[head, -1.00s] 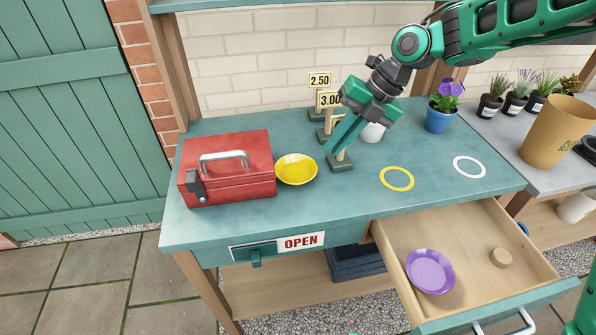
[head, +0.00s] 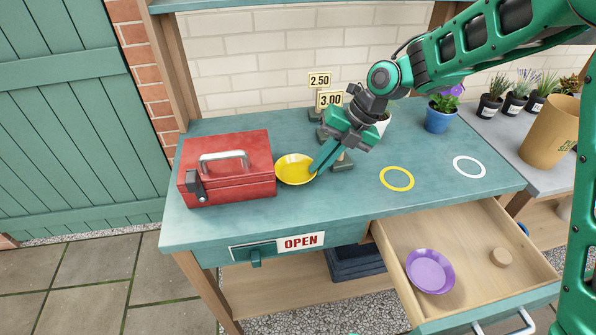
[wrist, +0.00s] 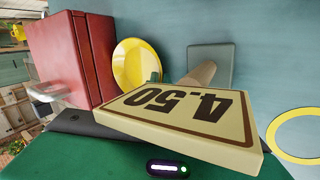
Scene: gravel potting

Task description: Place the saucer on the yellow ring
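The yellow saucer (head: 292,168) sits on the teal bench, just right of the red toolbox. It also shows in the wrist view (wrist: 132,62). The yellow ring (head: 397,179) lies flat and empty on the bench to the right; part of it shows in the wrist view (wrist: 297,136). A purple saucer (head: 430,271) lies in the open drawer. My gripper (head: 315,171) points down and left, its fingertips at the saucer's right rim. Whether they touch it is unclear. A price sign reading 4.50 (wrist: 180,118) hides most of the fingers in the wrist view.
The red toolbox (head: 227,168) stands close on the saucer's left. Price signs (head: 330,99) stand behind and beside my gripper. A white ring (head: 469,167) and a blue flowerpot (head: 438,120) are at right. The drawer (head: 478,233) is open, with a round wooden piece (head: 501,257).

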